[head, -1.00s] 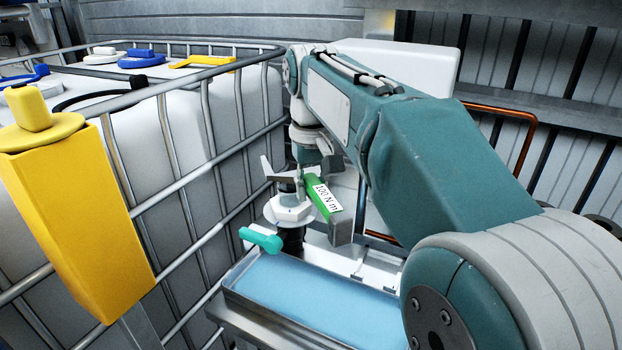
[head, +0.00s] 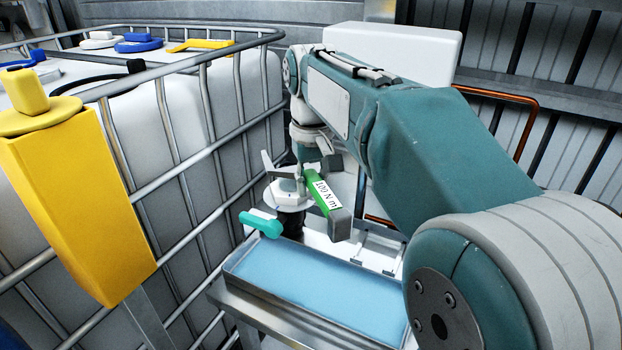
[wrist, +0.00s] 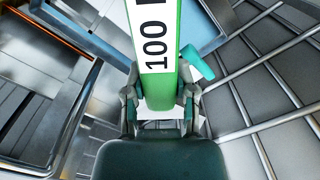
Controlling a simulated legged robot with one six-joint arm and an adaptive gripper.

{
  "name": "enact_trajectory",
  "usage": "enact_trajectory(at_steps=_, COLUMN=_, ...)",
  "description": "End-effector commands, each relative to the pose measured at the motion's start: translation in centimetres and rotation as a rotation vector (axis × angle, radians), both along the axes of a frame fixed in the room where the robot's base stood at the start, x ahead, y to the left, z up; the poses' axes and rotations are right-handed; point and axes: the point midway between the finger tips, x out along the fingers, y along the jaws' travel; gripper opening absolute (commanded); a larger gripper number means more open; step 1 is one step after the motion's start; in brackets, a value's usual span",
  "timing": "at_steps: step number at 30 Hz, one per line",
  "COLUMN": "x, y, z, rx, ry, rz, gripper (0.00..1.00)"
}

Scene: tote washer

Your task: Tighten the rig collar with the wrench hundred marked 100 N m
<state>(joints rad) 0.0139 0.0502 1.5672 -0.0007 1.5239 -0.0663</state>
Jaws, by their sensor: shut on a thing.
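The wrench (head: 325,194) has a green handle with a white "100 N m" label and a dark grey end block. It also shows in the wrist view (wrist: 157,60), where "100" is readable. My gripper (head: 312,166) is shut on its handle; in the wrist view my gripper (wrist: 160,105) has a finger on each side of it. The white rig collar (head: 287,197) sits on a fitting above the blue tray. The wrench's head end is at the collar; I cannot tell whether it is seated around it. The collar is partly hidden by the wrench and my gripper.
A turquoise lever (head: 261,223) sticks out left below the collar. A blue-filled metal tray (head: 232,294) lies below. A caged white tank (head: 180,135) stands at left, with a yellow container (head: 80,205) on its near side. An orange-brown pipe (head: 527,130) is at right.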

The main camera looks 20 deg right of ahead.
Motion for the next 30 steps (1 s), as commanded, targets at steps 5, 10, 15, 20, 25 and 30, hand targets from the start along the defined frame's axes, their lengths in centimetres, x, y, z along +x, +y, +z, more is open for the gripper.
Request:
enact_trajectory(at_steps=5, x=0.0, y=0.0, z=-0.2, rx=0.0, ry=-0.003, rz=0.0, gripper=0.0)
enact_trajectory(at_steps=10, x=0.0, y=0.0, z=-0.2, rx=0.0, ry=-0.002, rz=0.0, gripper=0.0)
enact_trajectory(at_steps=15, x=0.0, y=0.0, z=-0.3, rx=0.0, ry=-0.002, rz=0.0, gripper=0.0)
enact_trajectory(at_steps=20, x=0.0, y=0.0, z=-0.9, rx=0.0, ry=-0.002, rz=0.0, gripper=0.0)
enact_trajectory(at_steps=25, x=0.0, y=0.0, z=-1.1, rx=0.0, ry=-0.002, rz=0.0, gripper=0.0)
enact_trajectory(at_steps=30, x=0.0, y=0.0, z=-1.1, rx=0.0, ry=-0.002, rz=0.0, gripper=0.0)
